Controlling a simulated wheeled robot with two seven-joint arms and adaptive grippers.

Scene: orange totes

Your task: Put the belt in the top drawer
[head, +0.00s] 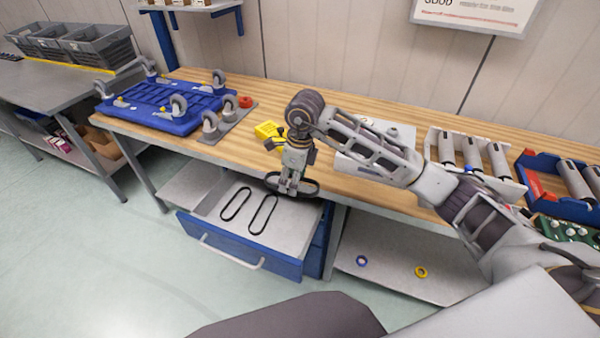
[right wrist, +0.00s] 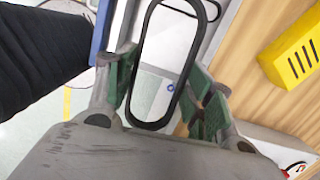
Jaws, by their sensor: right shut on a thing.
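My right gripper (head: 290,186) is shut on a black oval belt (head: 314,188) and holds it over the right rear of the open top drawer (head: 219,241), near the bench edge. In the right wrist view the belt (right wrist: 151,124) is a long loop between the green-padded fingers (right wrist: 162,98). The drawer has a blue front and a pale inside. Two more black belts, a left one (head: 235,204) and a right one (head: 263,214), lie side by side in it. My left gripper is not in view.
On the wooden bench (head: 340,188) stand a blue wheeled platform (head: 165,105), a yellow block (head: 268,131) and a rack of grey cylinders (head: 470,152). A lower shelf (head: 390,280) holds a blue ring (head: 361,261) and a yellow ring (head: 421,272). The floor in front of the drawer is clear.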

